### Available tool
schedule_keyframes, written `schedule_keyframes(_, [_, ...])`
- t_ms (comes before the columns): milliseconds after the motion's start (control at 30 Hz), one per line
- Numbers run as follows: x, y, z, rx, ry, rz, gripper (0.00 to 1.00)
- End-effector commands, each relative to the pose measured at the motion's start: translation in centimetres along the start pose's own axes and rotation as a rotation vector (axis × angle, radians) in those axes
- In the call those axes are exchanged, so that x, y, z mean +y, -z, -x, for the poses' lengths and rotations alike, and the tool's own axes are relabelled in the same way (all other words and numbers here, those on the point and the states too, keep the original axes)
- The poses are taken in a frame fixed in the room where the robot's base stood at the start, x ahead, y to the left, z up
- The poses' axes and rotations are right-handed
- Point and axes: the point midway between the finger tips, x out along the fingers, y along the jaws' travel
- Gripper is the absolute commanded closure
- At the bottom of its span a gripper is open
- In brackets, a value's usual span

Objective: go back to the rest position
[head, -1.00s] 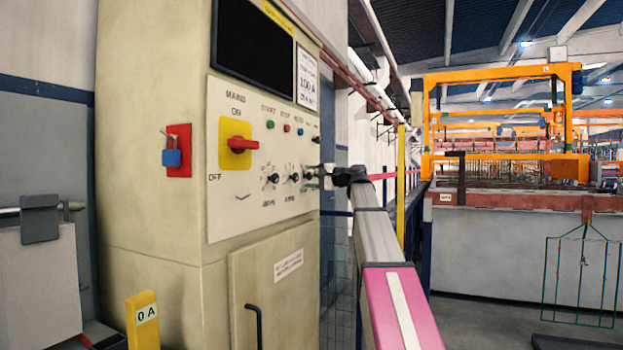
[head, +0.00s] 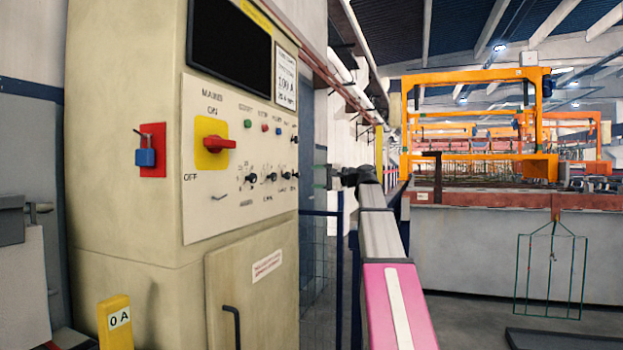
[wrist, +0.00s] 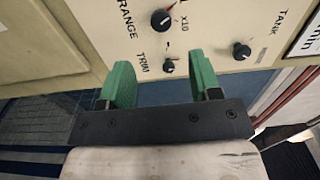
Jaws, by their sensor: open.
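My gripper (head: 323,177) is at the end of my outstretched arm in the head view, just right of the panel's right edge. In the wrist view, the two green fingers of my gripper (wrist: 161,80) stand apart with nothing held between them. A small black TRIM knob (wrist: 168,66) shows in the gap between the fingers, apart from them. The RANGE knob (wrist: 162,20) is above it and the TANK knob (wrist: 240,50) to the right. The beige cabinet (head: 130,225) carries the control panel (head: 215,220).
A red rotary switch (head: 218,143) and a blue padlock (head: 146,157) are on the cabinet. A yellow post (head: 116,325) stands in front. An orange gantry (head: 480,75) and a long tank (head: 480,245) are at the right. Floor shows between cabinet and tank.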

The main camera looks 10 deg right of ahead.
Motion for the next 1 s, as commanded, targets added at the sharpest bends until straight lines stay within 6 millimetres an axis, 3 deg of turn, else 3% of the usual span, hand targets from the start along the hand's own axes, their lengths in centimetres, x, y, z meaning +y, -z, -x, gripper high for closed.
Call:
schedule_keyframes(400, [0.2,0.0,-0.1,0.0,-0.002,0.0,0.42])
schedule_keyframes(533, [2.6,-0.1,-0.7,0.007,-0.036,-0.001,0.42])
schedule_keyframes(667, [8.7,-0.4,-2.0,0.024,-0.128,0.003,0.42])
schedule_keyframes(1000, [28.6,-3.5,-4.5,0.032,-0.468,0.049,0.42])
